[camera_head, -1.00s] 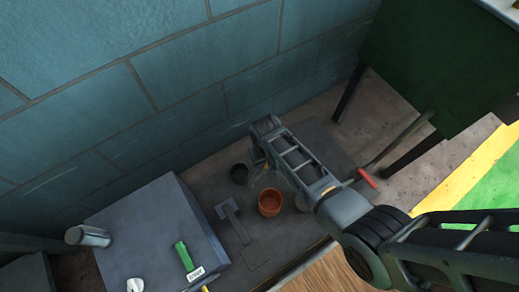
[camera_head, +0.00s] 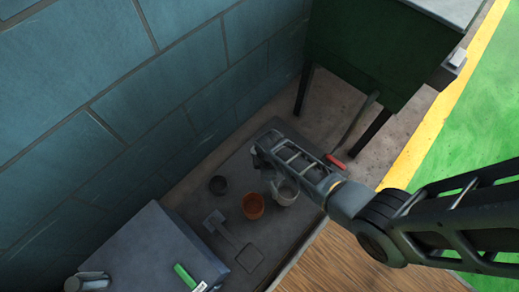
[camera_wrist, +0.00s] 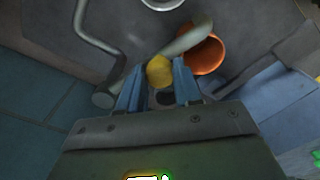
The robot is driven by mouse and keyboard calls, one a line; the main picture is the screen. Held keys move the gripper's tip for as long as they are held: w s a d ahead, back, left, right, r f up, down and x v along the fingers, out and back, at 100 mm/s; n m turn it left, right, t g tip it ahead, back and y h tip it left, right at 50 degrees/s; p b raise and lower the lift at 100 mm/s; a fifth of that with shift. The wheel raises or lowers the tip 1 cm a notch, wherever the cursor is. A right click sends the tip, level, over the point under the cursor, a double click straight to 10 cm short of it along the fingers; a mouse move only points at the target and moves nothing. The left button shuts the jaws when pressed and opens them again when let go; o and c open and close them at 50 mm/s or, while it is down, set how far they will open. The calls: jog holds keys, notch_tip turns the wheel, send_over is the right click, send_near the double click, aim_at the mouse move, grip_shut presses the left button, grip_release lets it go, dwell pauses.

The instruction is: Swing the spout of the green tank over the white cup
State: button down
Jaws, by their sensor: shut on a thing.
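The green tank (camera_head: 360,50) stands on dark legs at the upper right of the head view. A grey pipe (camera_head: 357,122) with a red end (camera_head: 334,161) slopes down from it. The white cup (camera_head: 287,194) stands on the dark slab, partly behind my arm; its rim shows at the top of the wrist view (camera_wrist: 163,4). My gripper (camera_wrist: 159,82) is shut on a yellow piece (camera_wrist: 160,71) beside a thick grey tube (camera_wrist: 185,42). In the head view my arm hides this grip. I cannot tell how the tube joins the tank.
A grey box (camera_head: 150,240) with a green piece (camera_head: 185,275) is at the lower left. A block wall (camera_head: 150,100) closes the left side. A thin bent rod (camera_wrist: 88,35) shows in the wrist view.

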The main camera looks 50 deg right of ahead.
jog(key=shift+s+d+n, duration=0.2)
jog(key=shift+d+n, duration=0.85)
jog(key=shift+n, duration=0.1)
jog(key=shift+s+d+n, duration=0.2)
jog(key=shift+d+n, duration=0.85)
jog(key=shift+n, duration=0.1)
jog(key=c, duration=0.8)
grip_release()
jog(key=shift+r+p, duration=1.5)
jog(key=shift+r, duration=2.4)
